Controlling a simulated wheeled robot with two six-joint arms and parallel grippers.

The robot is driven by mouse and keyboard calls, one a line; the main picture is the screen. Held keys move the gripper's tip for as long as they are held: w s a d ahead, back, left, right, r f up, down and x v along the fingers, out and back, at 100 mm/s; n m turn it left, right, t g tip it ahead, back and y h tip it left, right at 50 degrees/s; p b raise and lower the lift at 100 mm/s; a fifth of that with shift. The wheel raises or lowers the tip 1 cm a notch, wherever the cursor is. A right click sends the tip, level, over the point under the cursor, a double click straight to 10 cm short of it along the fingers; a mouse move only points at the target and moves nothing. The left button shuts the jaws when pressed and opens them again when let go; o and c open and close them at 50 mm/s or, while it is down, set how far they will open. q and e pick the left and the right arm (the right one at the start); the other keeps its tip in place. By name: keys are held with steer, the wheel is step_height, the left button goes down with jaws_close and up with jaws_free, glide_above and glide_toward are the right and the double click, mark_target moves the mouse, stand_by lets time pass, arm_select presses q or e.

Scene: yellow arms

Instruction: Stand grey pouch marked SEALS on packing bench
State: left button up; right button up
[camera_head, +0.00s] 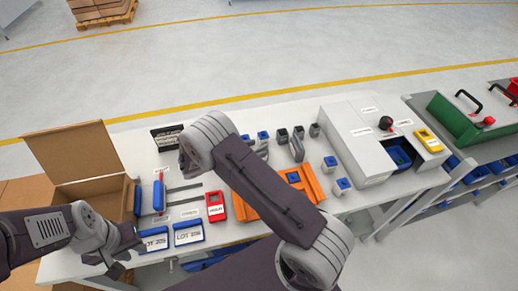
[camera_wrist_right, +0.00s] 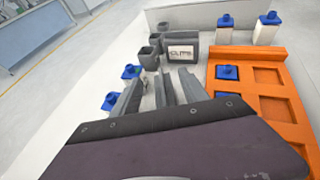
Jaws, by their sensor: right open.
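A grey pouch (camera_wrist_right: 182,52) stands upright on the white bench (camera_head: 345,203). Its label looks like CLIPS in the right wrist view; I cannot make out SEALS anywhere. The pouch also shows in the head view (camera_head: 297,149), side-on. My right gripper (camera_wrist_right: 160,88) is open, its grey fingers pointing at the pouch from a short distance, with nothing clearly held. In the head view my right arm partly hides it. My left gripper (camera_head: 122,253) hangs over the bench's near left edge; its jaw state is unclear.
An orange tray (camera_head: 309,181) lies beside the pouch. Several grey cups (camera_head: 298,132) stand behind it. An open cardboard box (camera_head: 92,188) is at the left, a white machine (camera_head: 352,140) at the right.

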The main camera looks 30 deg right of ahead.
steer(key=b+v, duration=0.1)
steer(key=v, duration=0.9)
steer(key=s+d+m+g+y, duration=0.1)
steer(key=s+m+y, duration=0.1)
steer(key=s+d+f+m+g+y, duration=0.1)
steer(key=s+m, duration=0.1)
steer(key=s, duration=0.1)
steer(key=s+d+m+g+y, duration=0.1)
steer(key=s+m+y, duration=0.1)
steer(key=s, duration=0.1)
steer(key=shift+s+d+f+g+y, duration=0.1)
steer(key=shift+d+f+g+y, duration=0.1)
steer(key=shift+f+g+y, duration=0.15)
steer(key=s+m+y, duration=0.3)
steer(key=s+m, duration=0.1)
steer(key=shift+a+f, duration=0.2)
steer(key=shift+a, duration=0.1)
steer(key=s+m+t+y, duration=0.1)
steer(key=m, duration=0.2)
steer(key=s+a+m+y, duration=0.1)
steer(key=s+m+y, duration=0.1)
steer(key=m, duration=0.1)
steer(key=s+a+r+m+t+y, duration=0.1)
steer(key=m+y, duration=0.1)
steer(key=m, duration=0.2)
steer(key=shift+s+a+r+t, duration=0.1)
steer(key=shift+s+t, duration=0.05)
steer(key=shift+t, duration=0.2)
steer(key=shift+s, duration=0.1)
